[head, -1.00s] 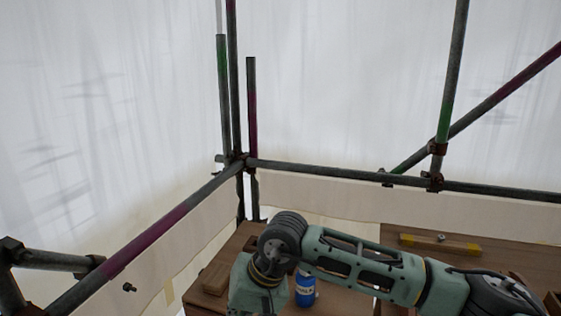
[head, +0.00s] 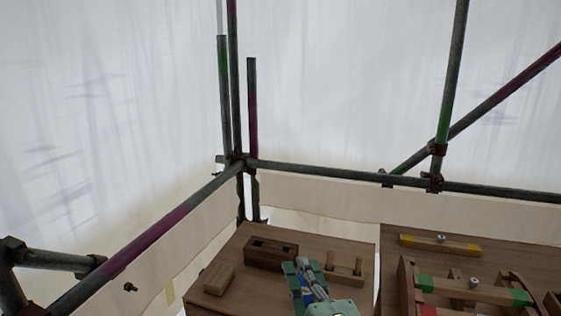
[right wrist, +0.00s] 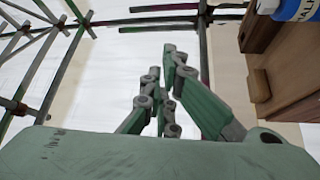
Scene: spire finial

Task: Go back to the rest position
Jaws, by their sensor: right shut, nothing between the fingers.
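My right gripper (head: 303,264) shows at the bottom middle of the head view, over the left wooden bench top (head: 228,252). In the right wrist view its green and grey fingers (right wrist: 172,52) converge at their tips, shut and empty. A blue and white bottle (right wrist: 296,9) is at the top right of the right wrist view, apart from the fingers. In the head view the gripper mostly hides it; a bit of blue shows between the finger links. My left gripper is not in view.
On the left bench lie a slotted wooden block (head: 271,253), a small wooden block (head: 219,279) and a pegged holder (head: 345,269). The right bench has a yellow-ended bar (head: 440,244) and a wooden frame with green markings (head: 474,291). Scaffold tubes (head: 350,175) and white sheeting surround the benches.

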